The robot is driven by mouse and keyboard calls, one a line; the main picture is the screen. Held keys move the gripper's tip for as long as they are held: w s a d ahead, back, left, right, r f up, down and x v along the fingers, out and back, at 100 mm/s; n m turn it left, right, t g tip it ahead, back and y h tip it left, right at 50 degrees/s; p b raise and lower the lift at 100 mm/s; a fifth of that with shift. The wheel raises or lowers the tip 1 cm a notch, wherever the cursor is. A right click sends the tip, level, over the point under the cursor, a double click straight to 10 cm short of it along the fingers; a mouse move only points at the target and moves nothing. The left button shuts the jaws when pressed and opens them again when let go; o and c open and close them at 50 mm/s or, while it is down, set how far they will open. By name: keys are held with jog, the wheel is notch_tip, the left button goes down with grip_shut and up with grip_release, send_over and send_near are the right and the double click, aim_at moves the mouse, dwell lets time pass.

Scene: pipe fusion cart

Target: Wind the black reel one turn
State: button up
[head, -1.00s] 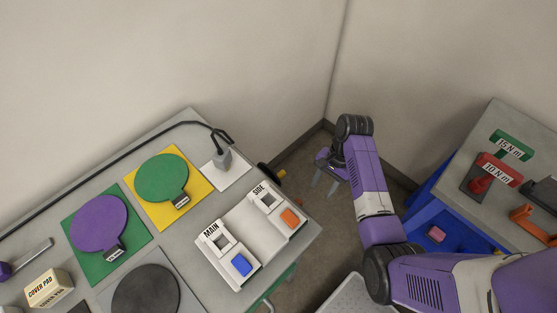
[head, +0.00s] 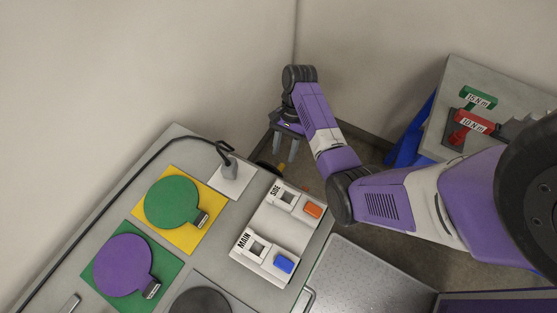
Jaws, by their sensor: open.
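The black reel (head: 264,167) shows only as a small dark edge past the far right side of the cart, with an orange-yellow piece, perhaps its handle, beside it. Most of the reel is hidden by the cart top. My gripper (head: 285,149) is open, with its two grey fingers pointing down. It appears just above and right of the reel in the picture, with nothing between the fingers. I cannot tell its height or distance from the reel.
The grey cart top (head: 225,262) carries a MAIN and SIDE switch box (head: 278,232), a green paddle (head: 172,203), a purple paddle (head: 122,266) and a corded plug on a white plate (head: 232,182). A second bench (head: 440,120) stands right. Walls meet behind my gripper.

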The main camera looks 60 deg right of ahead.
aim_at(281, 165)
jog(key=shift+x, duration=2.5)
grip_shut()
